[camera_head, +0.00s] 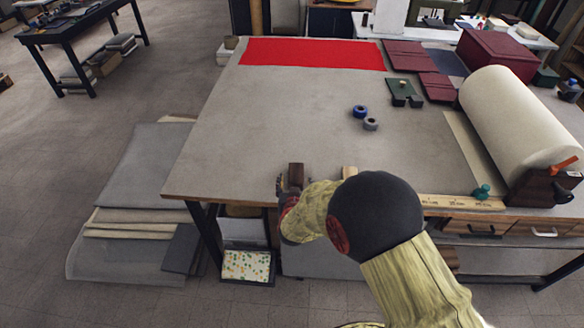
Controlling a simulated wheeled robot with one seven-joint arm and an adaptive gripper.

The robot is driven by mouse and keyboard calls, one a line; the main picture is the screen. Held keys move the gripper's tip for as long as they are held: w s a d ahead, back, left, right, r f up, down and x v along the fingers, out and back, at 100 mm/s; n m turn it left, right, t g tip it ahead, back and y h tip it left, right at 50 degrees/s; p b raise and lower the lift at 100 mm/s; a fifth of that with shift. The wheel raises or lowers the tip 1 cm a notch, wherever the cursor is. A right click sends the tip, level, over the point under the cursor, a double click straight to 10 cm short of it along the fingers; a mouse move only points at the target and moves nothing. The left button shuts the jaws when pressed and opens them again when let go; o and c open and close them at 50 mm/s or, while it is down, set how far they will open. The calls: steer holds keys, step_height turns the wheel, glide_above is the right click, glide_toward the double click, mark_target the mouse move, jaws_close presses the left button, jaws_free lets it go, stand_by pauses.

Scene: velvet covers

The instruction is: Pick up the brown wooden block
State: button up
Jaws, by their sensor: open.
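A dark brown wooden block (296,173) stands near the front edge of the grey-topped table (250,120). A pale wooden piece (349,172) lies to its right, partly hidden behind my arm. My gripper (286,186) is open at the table's front edge, close to the dark brown block at its near left side. The fingers are small and dark here, and my wrist hides part of them. I cannot tell whether they touch the block.
Red cloth (310,54) lies at the back. Blue tape (360,111) and grey tape (371,124) sit mid-table. A large cream roll (515,120) and a wooden ruler (455,202) are at right. The table's left half is mostly clear.

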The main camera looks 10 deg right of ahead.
mark_target(296, 173)
steer(key=b+x, duration=0.1)
steer(key=x, duration=0.6)
steer(key=shift+w+d+f+b, duration=0.1)
steer(key=shift+w+d+b, duration=0.15)
steer(key=shift+b, duration=0.15)
steer(key=c, duration=0.3)
steer(key=c, duration=1)
steer(key=shift+c, duration=0.2)
